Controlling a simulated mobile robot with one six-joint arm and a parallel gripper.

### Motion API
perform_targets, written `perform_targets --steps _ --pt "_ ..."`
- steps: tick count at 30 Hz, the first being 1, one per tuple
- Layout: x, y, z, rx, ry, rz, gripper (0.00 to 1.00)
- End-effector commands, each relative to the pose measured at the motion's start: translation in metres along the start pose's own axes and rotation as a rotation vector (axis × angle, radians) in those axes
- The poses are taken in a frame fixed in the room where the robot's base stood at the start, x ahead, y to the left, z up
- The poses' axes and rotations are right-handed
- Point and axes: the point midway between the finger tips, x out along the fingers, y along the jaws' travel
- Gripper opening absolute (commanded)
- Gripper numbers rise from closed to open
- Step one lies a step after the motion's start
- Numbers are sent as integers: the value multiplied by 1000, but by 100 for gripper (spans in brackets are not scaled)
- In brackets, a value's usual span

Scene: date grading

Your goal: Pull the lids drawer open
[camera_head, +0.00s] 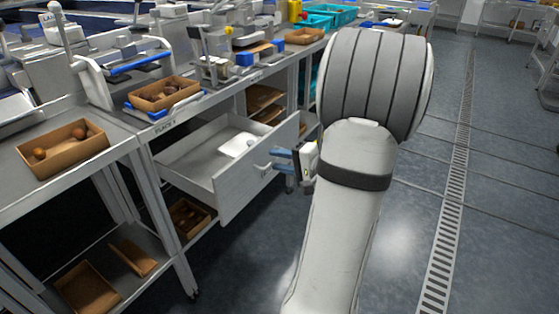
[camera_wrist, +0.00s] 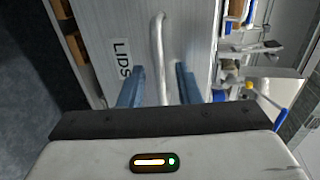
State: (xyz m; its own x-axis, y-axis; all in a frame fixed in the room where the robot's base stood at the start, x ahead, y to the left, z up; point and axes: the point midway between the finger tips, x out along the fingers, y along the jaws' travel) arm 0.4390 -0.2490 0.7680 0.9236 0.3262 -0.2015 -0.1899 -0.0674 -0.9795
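The lids drawer (camera_head: 230,192) stands pulled out from under the bench in the head view, with a white item (camera_head: 238,145) lying inside. Its front panel, marked LIDS (camera_wrist: 122,58), fills much of the wrist view. The bar handle (camera_wrist: 158,35) runs between the two blue fingers of my gripper (camera_wrist: 160,70), with a gap showing on each side. My gripper is open around the handle. In the head view the blue fingers (camera_head: 283,160) are just beside the handle (camera_head: 264,168), partly hidden by my wrist.
The bench (camera_head: 200,108) above holds scales and a cardboard tray of dates (camera_head: 164,93). Another tray (camera_head: 62,150) stands on the left table. More boxes sit on low shelves. The floor (camera_head: 410,240) to the right is clear, with a drain grate (camera_head: 450,200).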

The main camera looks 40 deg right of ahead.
Motion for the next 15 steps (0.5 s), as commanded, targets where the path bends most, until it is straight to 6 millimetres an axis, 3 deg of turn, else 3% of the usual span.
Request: perform_targets --steps 5,15 --pt "-7 0 0 1 1 0 30" --pt "-59 -1 -1 1 4 0 30"
